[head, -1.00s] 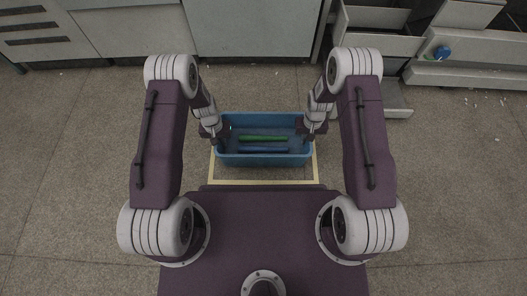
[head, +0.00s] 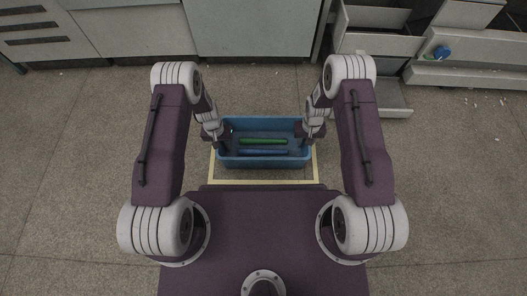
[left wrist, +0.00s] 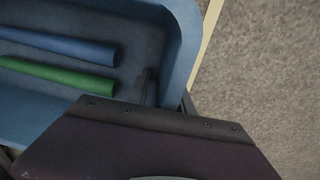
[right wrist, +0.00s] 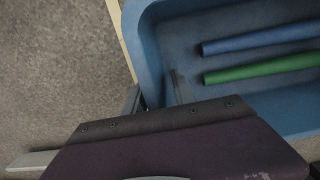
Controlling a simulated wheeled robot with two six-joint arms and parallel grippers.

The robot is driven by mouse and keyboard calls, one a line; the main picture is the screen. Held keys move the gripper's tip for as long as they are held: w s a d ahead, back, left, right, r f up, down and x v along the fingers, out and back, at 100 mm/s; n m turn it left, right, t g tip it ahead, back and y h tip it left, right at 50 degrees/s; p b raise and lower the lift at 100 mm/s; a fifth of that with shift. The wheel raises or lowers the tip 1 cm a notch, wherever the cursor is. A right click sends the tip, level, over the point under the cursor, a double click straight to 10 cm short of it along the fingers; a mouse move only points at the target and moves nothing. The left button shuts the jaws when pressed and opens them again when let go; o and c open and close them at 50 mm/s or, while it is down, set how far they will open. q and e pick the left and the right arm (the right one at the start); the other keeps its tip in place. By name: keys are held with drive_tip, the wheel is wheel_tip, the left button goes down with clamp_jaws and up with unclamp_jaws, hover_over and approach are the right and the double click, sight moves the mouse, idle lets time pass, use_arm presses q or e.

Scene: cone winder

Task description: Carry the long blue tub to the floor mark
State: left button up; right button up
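The long blue tub (head: 266,162) is level between my two grippers in the head view, with a green roll (head: 264,141) and a blue roll (head: 263,152) lying in it. My left gripper (head: 222,143) is shut on its left end wall, one finger inside and one outside, as the left wrist view (left wrist: 169,96) shows. My right gripper (head: 306,142) is shut on the right end wall the same way; it also shows in the right wrist view (right wrist: 158,95). The floor mark, a yellow outline (head: 262,182), shows below and beside the tub; its far side is hidden. I cannot tell whether the tub touches the floor.
Grey cabinets (head: 250,30) line the back. At the back right, open drawers (head: 380,45) jut out, and a small blue item (head: 441,52) sits on a ledge. The floor left and right of the tub is clear, apart from small white scraps at the right.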

use_arm(q)
drive_tip(key=r, duration=1.2)
drive_tip(key=shift+a, duration=0.35)
use_arm(e)
wheel_tip(320, 180, up, 12)
drive_tip(key=shift+r, duration=0.1)
